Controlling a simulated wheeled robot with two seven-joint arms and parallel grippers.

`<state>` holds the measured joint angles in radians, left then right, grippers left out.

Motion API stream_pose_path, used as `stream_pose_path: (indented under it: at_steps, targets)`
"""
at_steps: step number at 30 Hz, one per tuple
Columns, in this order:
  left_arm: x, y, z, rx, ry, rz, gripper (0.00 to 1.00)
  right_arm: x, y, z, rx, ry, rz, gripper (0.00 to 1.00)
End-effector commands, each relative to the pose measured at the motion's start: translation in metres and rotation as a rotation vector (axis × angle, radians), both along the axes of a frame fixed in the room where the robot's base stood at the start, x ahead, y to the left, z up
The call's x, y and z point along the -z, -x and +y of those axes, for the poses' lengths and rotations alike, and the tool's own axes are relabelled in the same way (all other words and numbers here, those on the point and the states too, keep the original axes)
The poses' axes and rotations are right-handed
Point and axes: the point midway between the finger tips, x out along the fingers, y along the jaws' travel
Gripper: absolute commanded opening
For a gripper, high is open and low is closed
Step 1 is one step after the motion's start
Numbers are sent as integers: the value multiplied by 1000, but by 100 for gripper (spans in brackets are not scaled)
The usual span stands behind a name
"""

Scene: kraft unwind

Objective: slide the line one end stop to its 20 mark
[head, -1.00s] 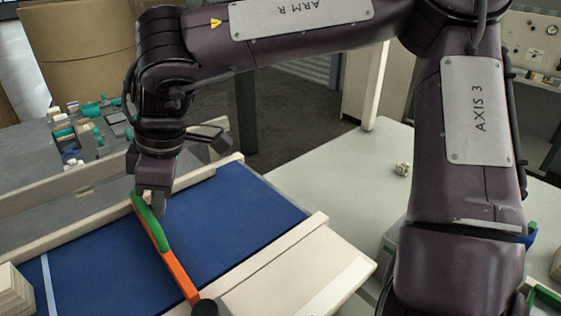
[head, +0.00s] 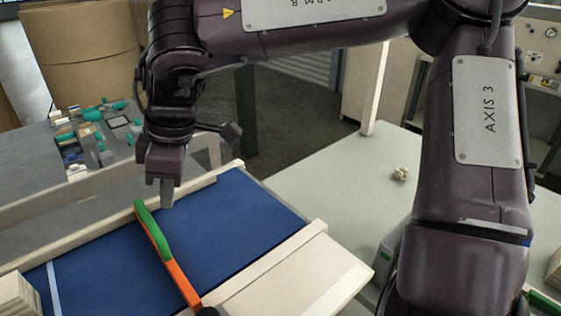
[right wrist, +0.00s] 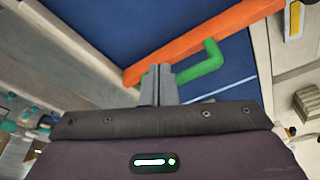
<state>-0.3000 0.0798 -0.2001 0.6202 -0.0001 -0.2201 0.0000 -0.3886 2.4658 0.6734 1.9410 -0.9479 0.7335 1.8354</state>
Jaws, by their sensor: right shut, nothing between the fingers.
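The end stop is an orange bar (head: 182,284) with a green handle (head: 150,225) at its far end. It lies across a blue belt (head: 235,210). My right gripper (head: 167,206) is shut and empty, just right of the green handle in the head view. In the right wrist view its fingers (right wrist: 159,75) sit close to the orange bar (right wrist: 205,37), with the green handle (right wrist: 207,61) to their right. I cannot tell whether they touch the stop. No 20 mark is legible. My left gripper is not in view.
A white line (head: 53,288) crosses the belt at left. Pale rails (head: 275,264) edge the belt. A stack of pale pieces (head: 18,296) stands at lower left. A grey table (head: 45,160) with small parts lies behind. Another green piece (head: 543,305) shows at lower right.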

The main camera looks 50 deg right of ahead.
Motion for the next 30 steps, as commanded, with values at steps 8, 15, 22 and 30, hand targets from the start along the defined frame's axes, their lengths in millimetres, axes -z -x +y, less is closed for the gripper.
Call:
stream_pose_path:
  at_steps: [8,15,22,30]
  targets:
    - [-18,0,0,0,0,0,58,-26,0,0,0,0,-2,0]
    - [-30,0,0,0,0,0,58,-45,0,0,0,1,-2,0]
    - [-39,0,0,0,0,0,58,-58,0,0,0,1,-1,0]
    - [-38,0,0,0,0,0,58,-58,0,0,0,1,-1,0]
